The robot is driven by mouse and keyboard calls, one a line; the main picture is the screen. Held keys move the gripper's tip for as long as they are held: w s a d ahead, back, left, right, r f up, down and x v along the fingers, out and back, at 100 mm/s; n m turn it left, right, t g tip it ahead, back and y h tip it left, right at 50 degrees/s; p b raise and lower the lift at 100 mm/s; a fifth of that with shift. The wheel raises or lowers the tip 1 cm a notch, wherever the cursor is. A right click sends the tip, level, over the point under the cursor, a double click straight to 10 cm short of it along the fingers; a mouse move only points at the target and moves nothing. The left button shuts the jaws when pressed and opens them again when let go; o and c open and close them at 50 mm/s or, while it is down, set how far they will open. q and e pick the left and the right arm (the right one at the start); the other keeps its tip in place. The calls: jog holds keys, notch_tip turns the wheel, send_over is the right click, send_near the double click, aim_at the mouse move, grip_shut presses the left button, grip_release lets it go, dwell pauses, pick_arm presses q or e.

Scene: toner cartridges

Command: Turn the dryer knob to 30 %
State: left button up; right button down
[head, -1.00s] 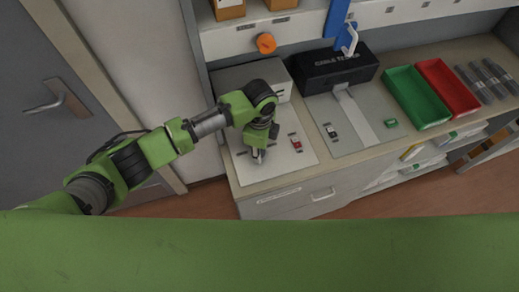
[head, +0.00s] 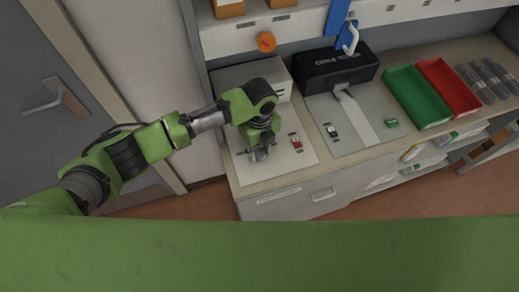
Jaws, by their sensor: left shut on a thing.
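My left gripper (head: 258,154) points down at the white panel (head: 250,174) on the left of the bench. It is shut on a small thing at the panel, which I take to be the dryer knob. The fingers and wrist hide the knob, so its pointer and any scale cannot be read. A red-marked switch or part (head: 296,142) sits on the panel just right of the gripper. My right gripper is not in view.
A grey box (head: 232,75) stands behind the arm, with a round orange part (head: 266,42) above it. A black box (head: 335,68), a green tray (head: 417,98) and a red tray (head: 447,88) lie to the right. A door (head: 35,135) is at left.

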aim_at(260, 153)
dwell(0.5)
pick_arm(q)
jog(key=o, duration=1.1)
notch_tip(260, 153, up, 12)
